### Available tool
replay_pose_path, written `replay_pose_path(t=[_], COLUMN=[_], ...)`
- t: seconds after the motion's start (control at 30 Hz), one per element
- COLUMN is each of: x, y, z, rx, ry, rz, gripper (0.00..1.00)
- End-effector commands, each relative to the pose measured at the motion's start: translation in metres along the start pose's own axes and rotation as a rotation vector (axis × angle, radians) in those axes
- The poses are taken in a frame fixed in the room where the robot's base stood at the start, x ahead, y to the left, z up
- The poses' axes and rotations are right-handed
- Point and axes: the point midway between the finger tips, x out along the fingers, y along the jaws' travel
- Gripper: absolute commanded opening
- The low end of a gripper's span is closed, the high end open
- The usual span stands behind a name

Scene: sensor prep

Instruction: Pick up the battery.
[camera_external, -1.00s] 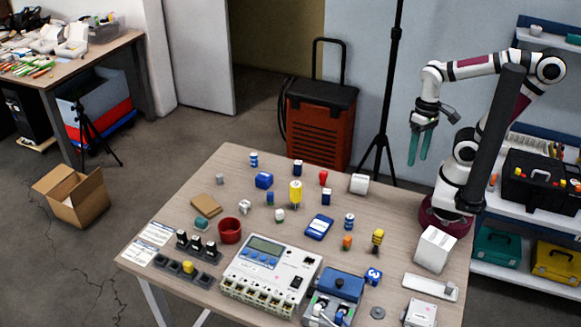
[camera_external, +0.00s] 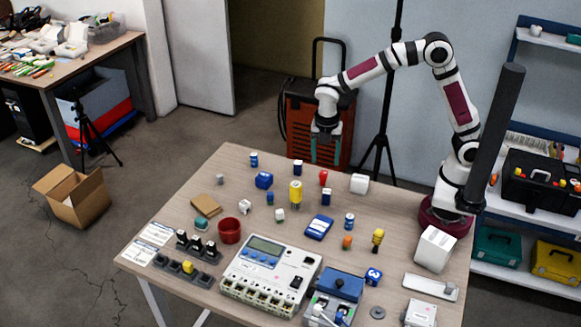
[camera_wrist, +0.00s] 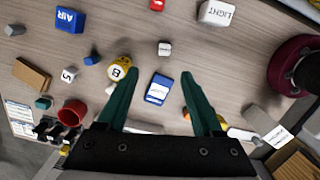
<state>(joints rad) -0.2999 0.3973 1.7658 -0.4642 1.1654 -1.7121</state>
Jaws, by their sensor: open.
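I cannot tell for sure which item is the battery. Small blue-and-white upright pieces stand on the table at the back left (camera_external: 253,159), at the back middle (camera_external: 298,168) and right of centre (camera_external: 349,221). My gripper (camera_external: 325,158) hangs above the far side of the table, fingers down and apart, with nothing held. In the wrist view its two teal fingers (camera_wrist: 157,75) are spread wide. A blue block with a pale face (camera_wrist: 158,89) shows between them, below on the table. A yellow piece marked 8 (camera_wrist: 120,68) shows beside the left finger.
The table (camera_external: 390,215) also bears a red cup (camera_external: 229,231), a large white device with a screen (camera_external: 268,273), a blue box marked AIR (camera_wrist: 70,19), a white box marked LIGHT (camera_wrist: 216,13) and a tall white block (camera_external: 435,249). A dark stand pole rises behind the table.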

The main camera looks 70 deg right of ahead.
Motion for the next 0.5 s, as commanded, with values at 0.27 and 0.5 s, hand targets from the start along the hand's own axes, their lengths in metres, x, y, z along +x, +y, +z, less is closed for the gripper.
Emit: replay_pose_path(t=[0.27,0.5], x=[0.076,0.112], y=[-0.003,-0.006], z=[0.0,0.0], rx=[0.004,0.005], ry=[0.001,0.001], rz=[-0.007,-0.006], gripper=[0.68,0.68])
